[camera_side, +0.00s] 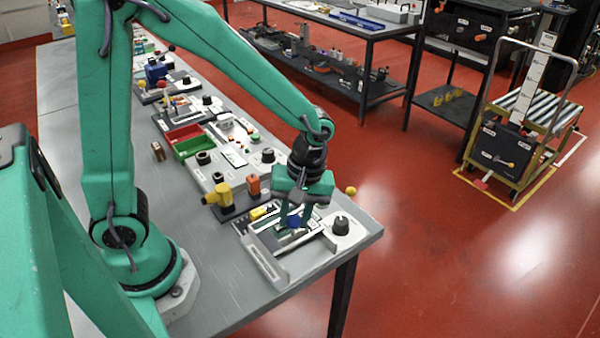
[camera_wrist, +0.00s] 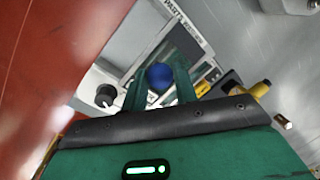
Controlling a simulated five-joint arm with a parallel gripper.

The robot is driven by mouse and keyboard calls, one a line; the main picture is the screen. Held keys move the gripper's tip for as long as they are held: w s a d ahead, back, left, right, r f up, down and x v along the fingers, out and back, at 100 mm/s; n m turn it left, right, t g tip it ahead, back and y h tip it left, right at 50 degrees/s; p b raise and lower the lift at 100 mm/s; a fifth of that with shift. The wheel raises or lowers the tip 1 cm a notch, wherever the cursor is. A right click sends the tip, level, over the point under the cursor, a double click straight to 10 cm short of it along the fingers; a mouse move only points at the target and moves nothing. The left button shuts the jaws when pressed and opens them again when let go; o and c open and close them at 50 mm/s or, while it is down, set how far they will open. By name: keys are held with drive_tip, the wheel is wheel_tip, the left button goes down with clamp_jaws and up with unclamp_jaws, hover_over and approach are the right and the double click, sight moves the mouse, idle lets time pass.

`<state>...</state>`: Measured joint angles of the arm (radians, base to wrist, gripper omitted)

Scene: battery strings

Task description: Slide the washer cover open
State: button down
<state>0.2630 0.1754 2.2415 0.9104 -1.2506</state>
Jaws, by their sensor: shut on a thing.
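The washer (camera_side: 266,262) is a pale tray-like unit at the near end of the bench. Its lettered rim (camera_wrist: 187,28) shows in the wrist view. A round blue knob (camera_wrist: 159,76) sits over it; in the side view the knob (camera_side: 294,222) is partly covered by the fingers. My gripper (camera_side: 296,218) points down and is shut on the blue knob, one green finger on each side. The cover under the knob is largely hidden by my gripper, so I cannot tell how far it is open.
A black dial (camera_side: 341,225) stands right of the washer, near the bench's corner. A yellow tool (camera_side: 219,195) and an orange block (camera_side: 253,185) stand behind it. Red and green bins (camera_side: 190,143) lie farther along the bench. The bench (camera_side: 217,302) is clear at front left.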

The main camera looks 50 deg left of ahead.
drive_tip(key=shift+w+d, duration=0.15)
drive_tip(key=shift+d, duration=2.55)
drive_tip(key=c, duration=1.1)
unclamp_jaws()
drive_tip(key=shift+r, duration=0.1)
wheel_tip(320, 180, up, 8)
drive_tip(key=w, duration=0.1)
drive_tip(key=shift+d+f, duration=0.2)
drive_tip(key=shift+d, duration=0.05)
